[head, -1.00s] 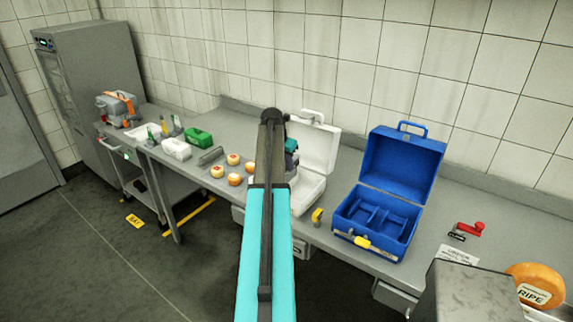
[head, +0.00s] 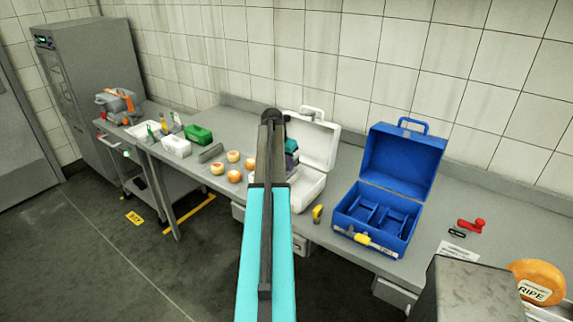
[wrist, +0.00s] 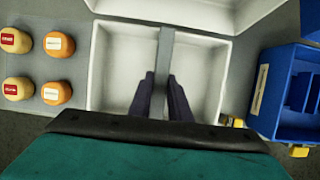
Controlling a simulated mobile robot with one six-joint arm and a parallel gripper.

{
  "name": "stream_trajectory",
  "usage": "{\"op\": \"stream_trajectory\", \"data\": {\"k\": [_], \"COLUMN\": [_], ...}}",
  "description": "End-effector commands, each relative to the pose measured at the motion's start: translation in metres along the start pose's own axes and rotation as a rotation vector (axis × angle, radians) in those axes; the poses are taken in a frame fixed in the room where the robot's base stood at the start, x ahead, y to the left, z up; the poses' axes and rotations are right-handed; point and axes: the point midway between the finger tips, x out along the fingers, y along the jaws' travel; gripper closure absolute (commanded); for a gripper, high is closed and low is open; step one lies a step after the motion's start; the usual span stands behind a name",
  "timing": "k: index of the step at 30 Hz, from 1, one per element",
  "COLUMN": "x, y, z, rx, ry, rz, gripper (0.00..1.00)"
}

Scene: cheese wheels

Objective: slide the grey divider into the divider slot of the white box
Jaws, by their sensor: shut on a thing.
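The white box (wrist: 101,75) stands open on the bench, and its raised lid (head: 317,148) shows in the head view. My gripper (wrist: 164,92) is over the inside of the box in the wrist view, its dark fingers shut on the grey divider (wrist: 164,52). The divider shows as a narrow upright strip across the middle of the box, reaching toward the hinge-side wall. Its lower edge and the slot are hidden, so I cannot tell whether it is seated. In the head view my arm covers part of the box and most of the gripper.
Several small cheese wheels (head: 233,156) stand left of the box, with a grey bar (head: 210,152) beyond them. A small yellow object (head: 318,213) and an open blue case (head: 405,165) stand to the right. Further right are a red-handled tool (head: 471,226) and a large cheese (head: 540,280).

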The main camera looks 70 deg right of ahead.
Motion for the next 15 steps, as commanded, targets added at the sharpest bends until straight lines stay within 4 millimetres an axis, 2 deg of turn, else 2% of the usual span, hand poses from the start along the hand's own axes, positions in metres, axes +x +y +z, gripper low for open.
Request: {"op": "stream_trajectory", "data": {"k": [15], "x": [0.0081], "y": [-0.0002], "z": [-0.0028], "rx": [0.000], "ry": [0.000], "rz": [0.000], "gripper": [1.00]}}
